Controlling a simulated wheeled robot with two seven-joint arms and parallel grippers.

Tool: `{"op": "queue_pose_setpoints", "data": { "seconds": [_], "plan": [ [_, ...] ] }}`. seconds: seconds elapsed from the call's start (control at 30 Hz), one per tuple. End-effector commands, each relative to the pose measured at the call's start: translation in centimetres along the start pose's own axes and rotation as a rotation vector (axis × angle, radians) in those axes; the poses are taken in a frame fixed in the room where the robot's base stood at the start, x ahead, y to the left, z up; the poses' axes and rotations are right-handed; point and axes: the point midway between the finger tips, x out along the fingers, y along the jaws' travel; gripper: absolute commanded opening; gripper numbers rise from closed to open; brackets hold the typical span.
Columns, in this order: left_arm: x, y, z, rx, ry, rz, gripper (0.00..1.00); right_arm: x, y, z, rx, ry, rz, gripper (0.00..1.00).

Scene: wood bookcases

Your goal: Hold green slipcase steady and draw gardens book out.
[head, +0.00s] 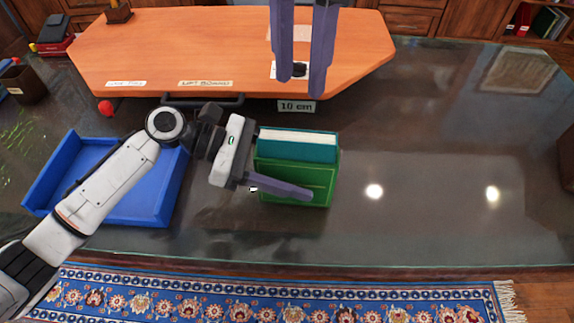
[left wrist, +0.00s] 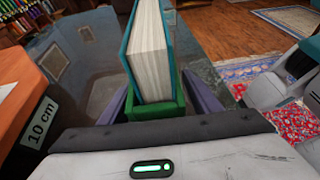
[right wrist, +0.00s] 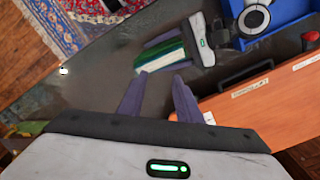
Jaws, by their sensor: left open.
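The green slipcase (head: 297,184) stands on the dark tabletop. The gardens book (head: 297,149) has a teal cover and pale pages, and its upper part stands out of the slipcase. My left gripper (head: 300,178) is open around the slipcase, with one finger along its near face; the far finger is hidden in the head view. In the left wrist view fingers lie on both sides of the slipcase (left wrist: 158,112), and the book (left wrist: 147,55) rises between them. My right gripper (head: 300,87) is open and empty, above the board behind the book. The right wrist view shows the book (right wrist: 163,53) beyond its fingertips.
A blue tray (head: 145,214) lies to the left, partly behind my left arm. An orange lift board (head: 200,50) with a dark handle and a "10 cm" label (head: 297,106) lies behind the slipcase. The tabletop to the right is clear.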

Motion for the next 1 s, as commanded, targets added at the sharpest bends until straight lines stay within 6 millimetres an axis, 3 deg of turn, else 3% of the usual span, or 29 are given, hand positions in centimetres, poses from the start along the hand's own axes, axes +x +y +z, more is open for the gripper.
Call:
{"op": "queue_pose_setpoints", "data": {
  "seconds": [0.17, 0.4, 0.47, 0.53, 0.67, 1.0],
  "plan": [
    [0.0, 0.0, 0.0, 0.0, 0.0, 0.001, 0.57, 0.0, 0.0, 0.0, 0.0, 0.0, 0.0, 0.31],
    [-0.1, 0.0, 0.0, 0.0, 0.0, 0.001, 0.17, 0.0, 0.0, 0.0, 0.0, 0.0, 0.0, 0.31],
    [-0.1, 0.0, 0.0, 0.0, 0.0, 0.0, 0.09, 0.0, 0.0, 0.0, 0.0, 0.0, 0.0, 0.33],
    [-0.1, 0.0, 0.0, 0.0, 0.0, 0.0, 0.09, 0.0, 0.0, 0.0, 0.006, 0.001, 0.001, 0.44],
    [-0.1, 0.0, 0.0, 0.0, 0.0, 0.0, 0.09, 0.1, -0.2, 0.1, 0.089, 0.008, 0.012, 0.44],
    [-0.1, 0.0, 0.0, 0.0, 0.001, 0.0, 0.09, 0.9, -1.1, 0.7, 0.682, 0.086, 0.067, 0.44]
  ]
}}
